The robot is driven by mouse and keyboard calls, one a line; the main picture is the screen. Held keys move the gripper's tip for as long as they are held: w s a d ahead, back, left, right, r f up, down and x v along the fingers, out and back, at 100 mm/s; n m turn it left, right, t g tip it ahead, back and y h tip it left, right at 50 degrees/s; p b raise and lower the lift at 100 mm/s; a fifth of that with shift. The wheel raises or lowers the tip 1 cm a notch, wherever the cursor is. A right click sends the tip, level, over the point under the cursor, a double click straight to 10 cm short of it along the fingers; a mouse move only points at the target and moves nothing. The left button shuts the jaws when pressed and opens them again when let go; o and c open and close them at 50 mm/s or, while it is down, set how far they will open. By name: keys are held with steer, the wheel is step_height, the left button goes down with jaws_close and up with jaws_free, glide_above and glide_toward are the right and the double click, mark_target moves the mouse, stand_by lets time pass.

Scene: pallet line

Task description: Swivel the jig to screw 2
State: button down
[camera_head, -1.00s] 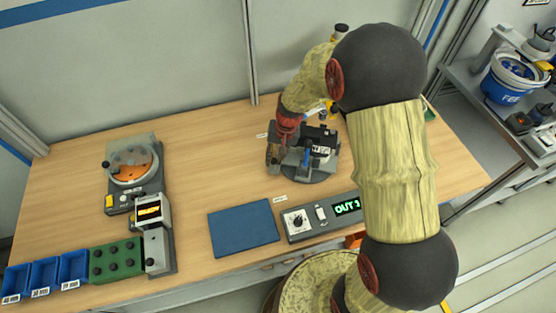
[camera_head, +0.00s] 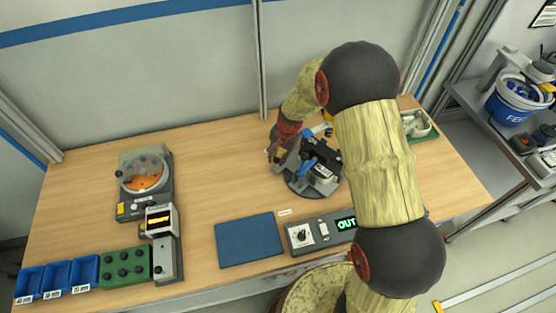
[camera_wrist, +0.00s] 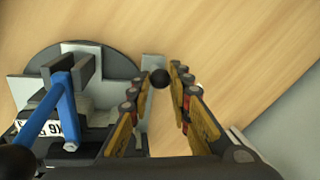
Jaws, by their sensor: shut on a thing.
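The jig (camera_head: 300,187) is a round grey turntable on the bench with a black block, a white label and a blue lever (camera_head: 321,160). In the wrist view the jig's dark disc (camera_wrist: 112,58) and blue lever (camera_wrist: 62,112) lie left of my fingers. My gripper (camera_head: 273,152) is at the jig's left side in the head view, low over the bench. In the wrist view my gripper (camera_wrist: 156,90) has its fingers on either side of a black ball knob (camera_wrist: 159,78), shut on it. My arm hides part of the jig's right side.
A control box (camera_head: 322,232) with a dial and a green display reading "OUT" sits in front of the jig, beside a blue mat (camera_head: 249,240). A screw feeder (camera_head: 145,180), green block (camera_head: 124,268) and blue bins (camera_head: 57,276) stand at left. A green tray (camera_head: 424,131) lies behind right.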

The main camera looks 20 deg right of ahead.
steer(key=shift+w+d+r+m+p, duration=0.1)
steer(key=shift+w+d+m+p, duration=0.2)
steer(key=shift+w+m+p, duration=0.25)
steer(key=shift+w+d+m+p, duration=0.35)
steer(key=shift+w+m, duration=0.3)
steer(key=shift+w, duration=0.15)
steer(key=shift+w+d+m+h+p, duration=0.25)
steer(key=shift+w+d+m+p, duration=0.2)
steer(key=shift+w+m, duration=0.2)
steer(key=shift+w+d+m+h+p, duration=0.25)
steer(key=shift+w+d+m+p, duration=0.15)
steer(key=shift+w+m, duration=0.25)
steer(key=c, duration=1.7)
jaws_free()
steer(key=shift+c, duration=0.2)
steer(key=shift+o, duration=0.6)
step_height(320, 180, up, 12)
steer(key=s, duration=0.2)
steer(key=shift+s+d+f, duration=0.15)
steer(key=shift+d+f, duration=0.1)
steer(key=shift+d, duration=0.15)
